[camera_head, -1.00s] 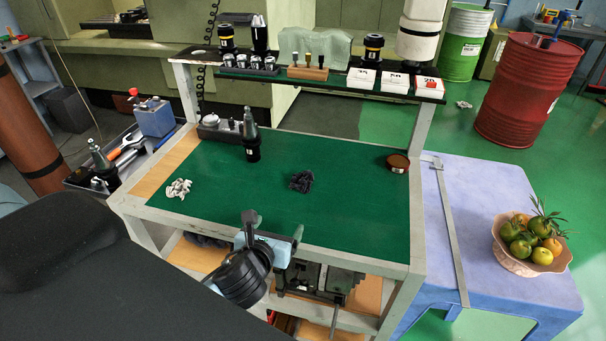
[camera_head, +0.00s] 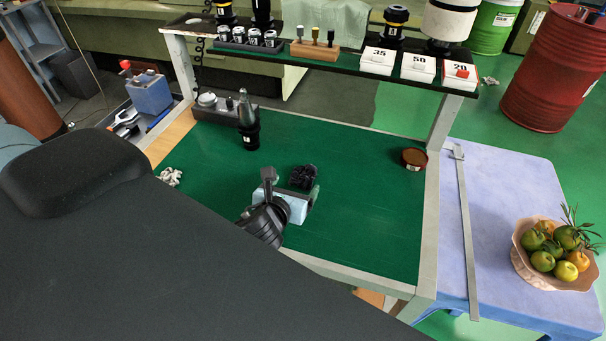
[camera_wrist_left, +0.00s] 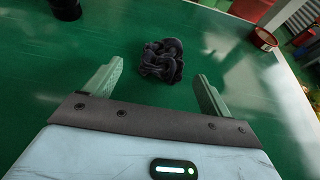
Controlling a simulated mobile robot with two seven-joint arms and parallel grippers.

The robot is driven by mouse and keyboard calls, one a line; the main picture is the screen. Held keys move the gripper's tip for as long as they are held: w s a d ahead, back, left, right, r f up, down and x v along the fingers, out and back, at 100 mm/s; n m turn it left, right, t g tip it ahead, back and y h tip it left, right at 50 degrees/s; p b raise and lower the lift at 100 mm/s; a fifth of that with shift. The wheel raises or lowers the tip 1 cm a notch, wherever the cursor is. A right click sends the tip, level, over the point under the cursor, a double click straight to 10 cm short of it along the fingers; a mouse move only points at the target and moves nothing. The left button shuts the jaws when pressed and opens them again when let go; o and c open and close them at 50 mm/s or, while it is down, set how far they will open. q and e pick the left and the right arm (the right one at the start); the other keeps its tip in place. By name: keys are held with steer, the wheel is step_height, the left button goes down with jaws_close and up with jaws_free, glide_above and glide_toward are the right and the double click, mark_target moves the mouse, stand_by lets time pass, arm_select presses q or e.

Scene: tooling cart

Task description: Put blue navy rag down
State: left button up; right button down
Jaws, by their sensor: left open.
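The navy rag (camera_head: 302,177) lies crumpled on the green top of the cart (camera_head: 350,220). In the left wrist view the rag (camera_wrist_left: 162,60) sits just beyond my fingertips, roughly centred between them. My left gripper (camera_wrist_left: 158,75) is open and nothing is between its fingers. In the head view my left gripper (camera_head: 292,190) is low over the front of the green top, close to the rag. My right gripper does not show in either view.
A dark tool holder (camera_head: 248,125) stands upright behind the rag. A round brown tin (camera_head: 413,158) sits at the right edge. A shelf (camera_head: 330,57) with boxes runs along the back. The right part of the green top is clear.

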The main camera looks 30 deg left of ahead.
mark_target(301, 176)
arm_select(q)
steer(key=shift+w+a+f, duration=0.1)
steer(key=shift+w+f, duration=0.1)
steer(key=shift+w, duration=0.3)
steer(key=shift+w+r, duration=0.1)
steer(key=shift+w, duration=0.35)
steer(key=x, duration=0.3)
steer(key=shift+w+r, duration=0.25)
steer(key=shift+w, duration=0.05)
steer(key=shift+w+a+f, duration=0.15)
steer(key=shift+w+f, duration=0.1)
steer(key=shift+w, duration=0.15)
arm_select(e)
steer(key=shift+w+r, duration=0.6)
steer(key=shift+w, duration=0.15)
arm_select(q)
steer(key=c, duration=1.1)
steer(key=shift+c, duration=0.2)
